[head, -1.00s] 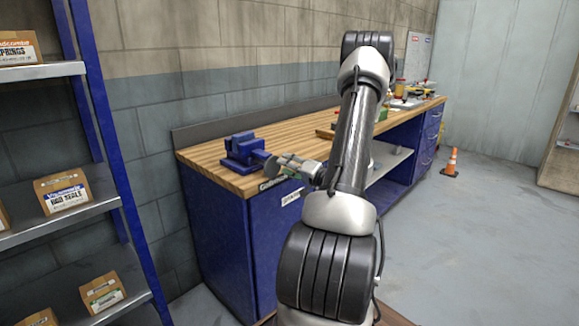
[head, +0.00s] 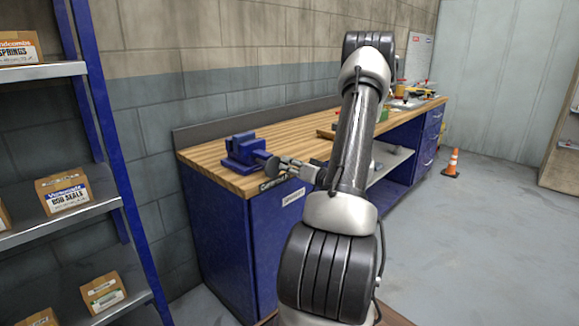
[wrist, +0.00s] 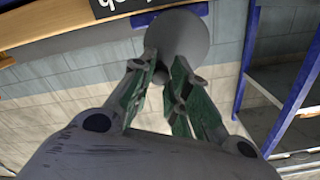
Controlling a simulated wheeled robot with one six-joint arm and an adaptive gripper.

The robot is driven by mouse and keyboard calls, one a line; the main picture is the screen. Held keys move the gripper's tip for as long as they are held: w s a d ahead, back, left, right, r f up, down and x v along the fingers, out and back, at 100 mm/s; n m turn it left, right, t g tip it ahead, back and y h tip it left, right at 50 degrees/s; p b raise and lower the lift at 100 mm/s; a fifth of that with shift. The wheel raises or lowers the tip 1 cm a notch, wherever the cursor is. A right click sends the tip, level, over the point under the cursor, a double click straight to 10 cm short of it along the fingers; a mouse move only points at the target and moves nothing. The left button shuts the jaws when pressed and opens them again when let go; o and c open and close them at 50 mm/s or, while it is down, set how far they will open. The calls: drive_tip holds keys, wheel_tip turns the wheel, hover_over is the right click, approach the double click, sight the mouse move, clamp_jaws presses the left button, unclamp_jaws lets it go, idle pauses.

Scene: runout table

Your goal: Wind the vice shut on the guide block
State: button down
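The blue vice (head: 243,150) stands on the near left end of the wooden bench. A round grey disc (head: 272,167) sits at its front end, facing my gripper. The disc also shows large in the wrist view (wrist: 180,38), with a blue bar behind it. My gripper (head: 286,164) is level with the disc at the bench's front edge. In the wrist view its two green-padded fingers (wrist: 164,72) converge at the disc's lower left edge. A small dark piece shows between the tips; whether they grip it is unclear. I cannot make out the guide block in the vice.
The wooden bench top (head: 215,158) runs back to the right, with several items at its far end. A blue shelf rack with boxes (head: 65,190) stands at left. An orange cone (head: 452,163) stands on the floor, which is clear at right.

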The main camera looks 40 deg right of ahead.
drive_tip(key=m, duration=0.3)
drive_tip(key=shift+d+f+m, duration=0.25)
drive_tip(key=shift+f+m, duration=0.05)
drive_tip(key=shift+f, duration=0.1)
drive_tip(key=m, duration=0.1)
drive_tip(key=f+m, duration=0.1)
drive_tip(key=m, duration=0.1)
drive_tip(key=shift+m, duration=0.4)
drive_tip(key=m, duration=0.3)
drive_tip(key=shift+f, duration=0.4)
